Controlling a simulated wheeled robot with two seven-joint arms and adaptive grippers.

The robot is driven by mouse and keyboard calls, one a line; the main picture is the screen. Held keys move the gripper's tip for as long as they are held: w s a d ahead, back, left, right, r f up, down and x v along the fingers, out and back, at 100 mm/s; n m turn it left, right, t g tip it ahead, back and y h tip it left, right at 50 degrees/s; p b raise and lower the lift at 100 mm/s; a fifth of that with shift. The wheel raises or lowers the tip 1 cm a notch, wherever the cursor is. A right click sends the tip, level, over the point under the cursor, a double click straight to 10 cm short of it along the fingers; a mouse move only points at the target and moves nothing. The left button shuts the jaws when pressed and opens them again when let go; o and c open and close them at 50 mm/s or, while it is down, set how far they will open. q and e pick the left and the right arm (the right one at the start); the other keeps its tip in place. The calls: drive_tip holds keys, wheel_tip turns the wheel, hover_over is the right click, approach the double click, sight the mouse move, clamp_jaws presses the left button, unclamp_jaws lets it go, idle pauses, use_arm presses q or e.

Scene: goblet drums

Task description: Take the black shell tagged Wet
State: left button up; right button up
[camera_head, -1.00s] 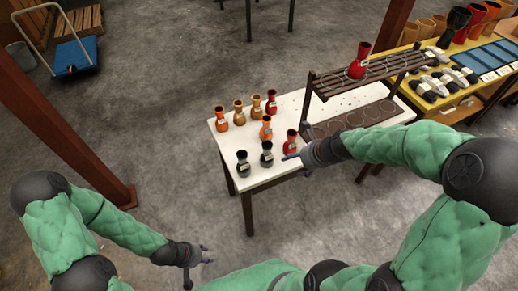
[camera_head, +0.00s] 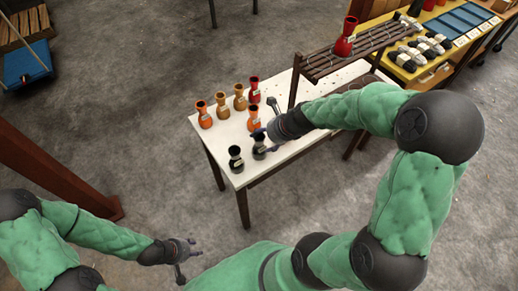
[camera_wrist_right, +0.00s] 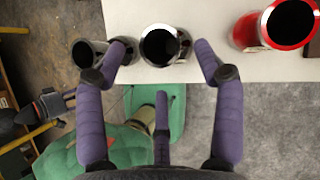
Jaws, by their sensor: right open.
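Two black shells with pale tags stand upright near the front edge of the white table: the left one (camera_head: 236,160) and the right one (camera_head: 259,150). The tag writing is too small to read. My right gripper (camera_head: 262,130) is open at the right black shell. In the right wrist view, its purple fingers (camera_wrist_right: 162,70) spread to either side of the middle dark shell (camera_wrist_right: 161,45), with nothing gripped. The left finger overlaps the edge of the left dark shell (camera_wrist_right: 91,51). My left gripper (camera_head: 194,252) is open and empty, low in front of the table.
A red shell (camera_wrist_right: 272,25) stands right of the fingers. Orange, tan and red shells (camera_head: 239,97) stand behind the black ones. A brown slatted rack (camera_head: 350,52) with a red shell (camera_head: 346,38) rises over the table's right part. A yellow table (camera_head: 420,72) stands beyond.

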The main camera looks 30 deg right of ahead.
sight(262, 138)
drive_tip(key=b+x, duration=0.1)
drive_tip(key=x, duration=0.1)
drive_tip(key=b+x, duration=0.1)
drive_tip(key=x, duration=0.2)
drive_tip(key=shift+w+d+r+b, duration=0.1)
drive_tip(key=shift+w+d+b, duration=0.15)
drive_tip(key=shift+b, duration=0.15)
drive_tip(key=shift+r, duration=0.1)
drive_tip(key=shift+c, duration=0.6)
clamp_jaws()
